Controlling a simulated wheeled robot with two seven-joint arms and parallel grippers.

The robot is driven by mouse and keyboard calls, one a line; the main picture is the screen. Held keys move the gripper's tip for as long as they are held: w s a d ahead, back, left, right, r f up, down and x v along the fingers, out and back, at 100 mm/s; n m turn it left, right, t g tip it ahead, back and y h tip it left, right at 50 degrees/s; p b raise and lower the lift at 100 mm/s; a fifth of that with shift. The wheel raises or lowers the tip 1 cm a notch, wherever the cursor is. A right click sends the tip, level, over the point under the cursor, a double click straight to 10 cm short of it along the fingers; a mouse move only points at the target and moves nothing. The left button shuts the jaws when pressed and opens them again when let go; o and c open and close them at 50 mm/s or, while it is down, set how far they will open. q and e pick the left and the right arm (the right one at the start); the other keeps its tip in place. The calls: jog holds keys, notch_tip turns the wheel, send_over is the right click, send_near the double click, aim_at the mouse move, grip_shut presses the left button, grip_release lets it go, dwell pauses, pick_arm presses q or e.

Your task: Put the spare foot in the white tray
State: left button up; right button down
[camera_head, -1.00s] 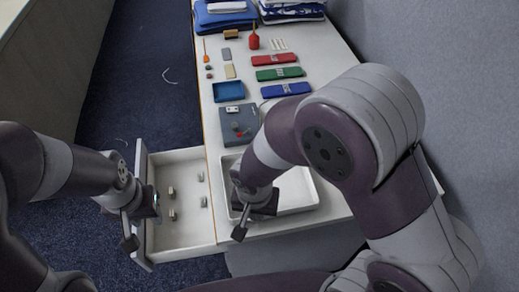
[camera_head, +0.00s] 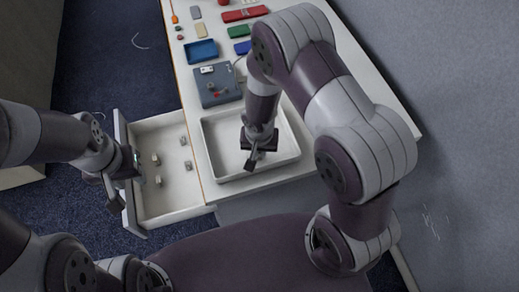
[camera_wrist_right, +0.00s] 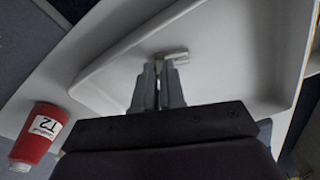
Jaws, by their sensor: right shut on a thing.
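The white tray (camera_head: 209,145) stands on the near end of the table and also fills much of the right wrist view (camera_wrist_right: 225,55). My right gripper (camera_wrist_right: 160,78) is shut on a small pale grey piece (camera_wrist_right: 178,56), likely the spare foot. In the head view my right gripper (camera_head: 252,158) is inside the tray's outline, and its arm hides the held piece. I cannot tell whether the piece touches the tray floor. My left gripper (camera_head: 124,172) is at the outer front of the open drawer (camera_head: 160,208); its fingers are unclear.
Several small pale pieces (camera_head: 158,160) stand in the drawer. Beyond the tray is a grey box (camera_head: 215,88) with small items on top, then a blue tray (camera_head: 201,51). A red labelled container (camera_wrist_right: 40,133) shows in the right wrist view.

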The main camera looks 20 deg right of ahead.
jog(key=shift+f, duration=0.15)
jog(key=c, duration=1.2)
grip_release()
